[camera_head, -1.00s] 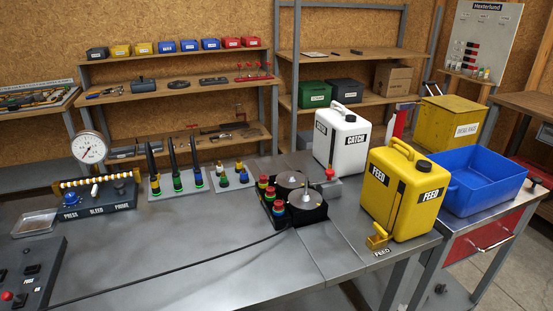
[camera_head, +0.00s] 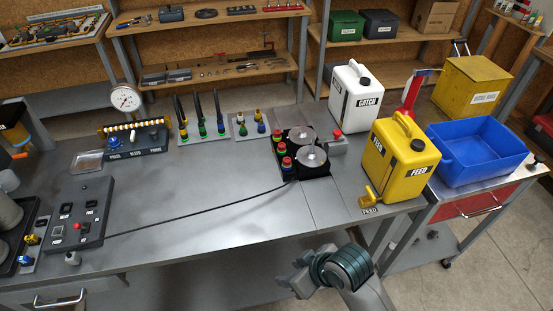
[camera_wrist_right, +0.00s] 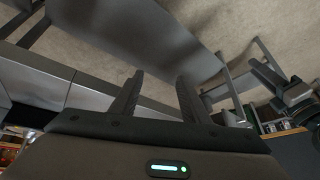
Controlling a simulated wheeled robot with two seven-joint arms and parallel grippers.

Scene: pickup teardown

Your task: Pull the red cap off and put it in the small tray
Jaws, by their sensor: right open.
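I cannot tell which one is meant. A small shallow tray (camera_head: 87,162) lies empty on the left of the bench, beside the gauge panel. My right gripper (camera_head: 290,282) is in front of the bench's front edge, well away from the caps. The right wrist view shows its two fingers (camera_wrist_right: 160,85) apart with nothing between them.
A black cable (camera_head: 200,215) crosses the bench to a switch panel (camera_head: 80,214). The bench's middle front is mostly clear.

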